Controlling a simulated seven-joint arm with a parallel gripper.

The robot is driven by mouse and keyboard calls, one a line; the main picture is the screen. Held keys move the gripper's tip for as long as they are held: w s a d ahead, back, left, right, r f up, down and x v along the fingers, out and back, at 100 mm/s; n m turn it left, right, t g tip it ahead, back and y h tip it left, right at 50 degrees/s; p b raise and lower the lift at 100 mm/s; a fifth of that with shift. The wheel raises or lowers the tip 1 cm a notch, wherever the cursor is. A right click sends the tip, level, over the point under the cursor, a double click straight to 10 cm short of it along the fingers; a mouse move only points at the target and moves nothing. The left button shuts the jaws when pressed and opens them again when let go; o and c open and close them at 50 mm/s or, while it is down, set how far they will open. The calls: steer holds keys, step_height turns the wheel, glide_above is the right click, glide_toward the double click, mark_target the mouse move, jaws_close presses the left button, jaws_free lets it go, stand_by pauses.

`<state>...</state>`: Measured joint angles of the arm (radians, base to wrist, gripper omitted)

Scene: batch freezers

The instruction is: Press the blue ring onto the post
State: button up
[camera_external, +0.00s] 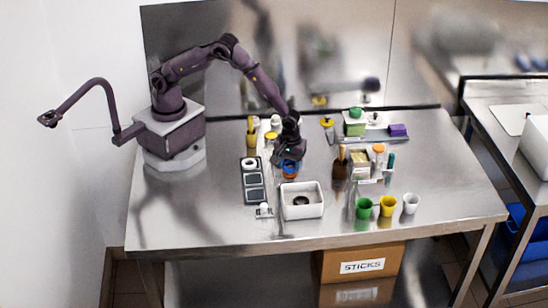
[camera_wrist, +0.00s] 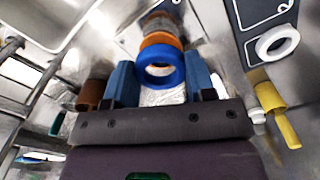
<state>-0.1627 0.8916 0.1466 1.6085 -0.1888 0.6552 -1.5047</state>
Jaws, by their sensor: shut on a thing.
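My gripper (camera_wrist: 160,82) is shut on the blue ring (camera_wrist: 160,78), which sits between its two blue fingertips. An orange ring (camera_wrist: 160,40) and a grey round piece (camera_wrist: 158,22) line up just beyond the blue ring in the wrist view. The post itself is not clearly visible, and I cannot tell whether the blue ring is around it. In the external view my gripper (camera_external: 290,160) is low over the table's middle, with blue and orange showing under it.
A white bin (camera_external: 302,213) with a dark ring inside stands in front of my gripper. A dark panel (camera_external: 252,187) with a white ring (camera_wrist: 277,42) lies left. The front left table is clear.

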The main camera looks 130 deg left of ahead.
steer(key=shift+f, duration=0.75)
stand_by(0.4)
steer(key=shift+o, duration=1.1)
steer(key=shift+c, duration=1.3)
steer(key=shift+f, duration=0.5)
steer(key=o, duration=1.4)
steer(key=shift+r, duration=3.55)
